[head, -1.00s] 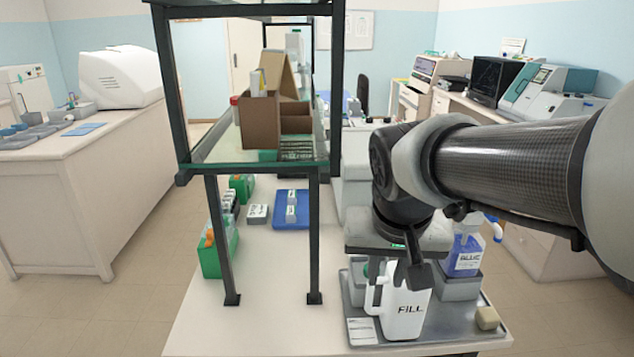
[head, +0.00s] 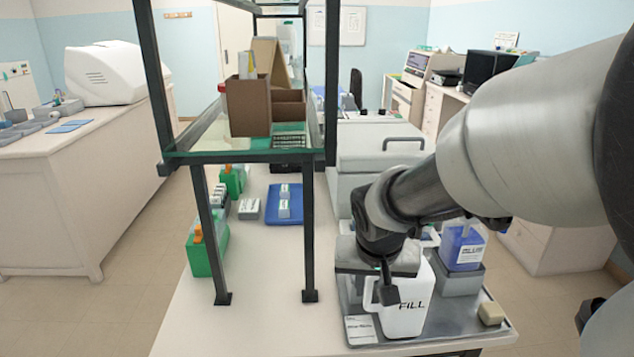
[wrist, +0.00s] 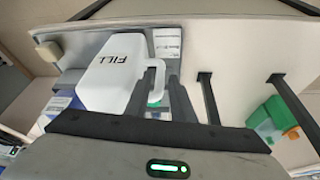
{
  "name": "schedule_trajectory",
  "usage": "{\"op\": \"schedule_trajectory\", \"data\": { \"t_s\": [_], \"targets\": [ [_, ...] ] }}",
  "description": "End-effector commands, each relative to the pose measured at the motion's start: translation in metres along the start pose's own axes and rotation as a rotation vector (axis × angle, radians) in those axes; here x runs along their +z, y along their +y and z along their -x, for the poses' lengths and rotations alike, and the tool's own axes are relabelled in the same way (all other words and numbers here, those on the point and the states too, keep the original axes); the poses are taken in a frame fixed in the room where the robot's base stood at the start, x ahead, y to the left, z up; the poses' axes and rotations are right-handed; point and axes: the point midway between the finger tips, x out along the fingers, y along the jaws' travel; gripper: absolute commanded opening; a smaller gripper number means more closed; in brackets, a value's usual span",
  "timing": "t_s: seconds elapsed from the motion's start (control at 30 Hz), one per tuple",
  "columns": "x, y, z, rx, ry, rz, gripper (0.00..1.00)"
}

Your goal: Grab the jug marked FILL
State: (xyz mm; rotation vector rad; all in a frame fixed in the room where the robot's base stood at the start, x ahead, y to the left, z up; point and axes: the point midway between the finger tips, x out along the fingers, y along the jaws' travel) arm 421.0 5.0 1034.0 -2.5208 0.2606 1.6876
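The white jug marked FILL (head: 413,305) stands upright on a grey tray (head: 468,328) at the table's front right. Its handle (head: 370,291) points left. In the wrist view the jug (wrist: 108,78) lies to the left with its handle (wrist: 157,74) toward the fingers. My gripper (wrist: 160,92) is open, its two dark fingers apart with the lower part of the handle in the gap between them. In the head view one finger of my gripper (head: 386,290) shows in front of the jug near the handle. Whether the fingers touch the handle cannot be told.
A bottle of blue liquid (head: 463,247) stands on a grey block behind the jug. A tan block (head: 491,313) lies at the tray's right. A rack post (head: 310,235) stands left of the tray. A green box (head: 208,250) and blue tray (head: 273,212) are farther left.

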Motion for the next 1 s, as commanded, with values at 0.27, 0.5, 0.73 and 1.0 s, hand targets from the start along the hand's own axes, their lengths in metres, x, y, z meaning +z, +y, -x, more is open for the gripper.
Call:
{"op": "schedule_trajectory", "data": {
  "t_s": [0.27, 0.5, 0.73, 1.0],
  "targets": [
    [0.000, 0.000, -0.038, 0.001, -0.004, 0.000, 0.22],
    [-0.001, 0.000, -0.052, 0.000, 0.000, 0.000, 0.22],
    [-0.001, 0.000, -0.052, 0.000, 0.001, 0.000, 0.10],
    [-0.002, -0.001, -0.051, 0.000, 0.003, 0.000, 0.00]
  ]
}}
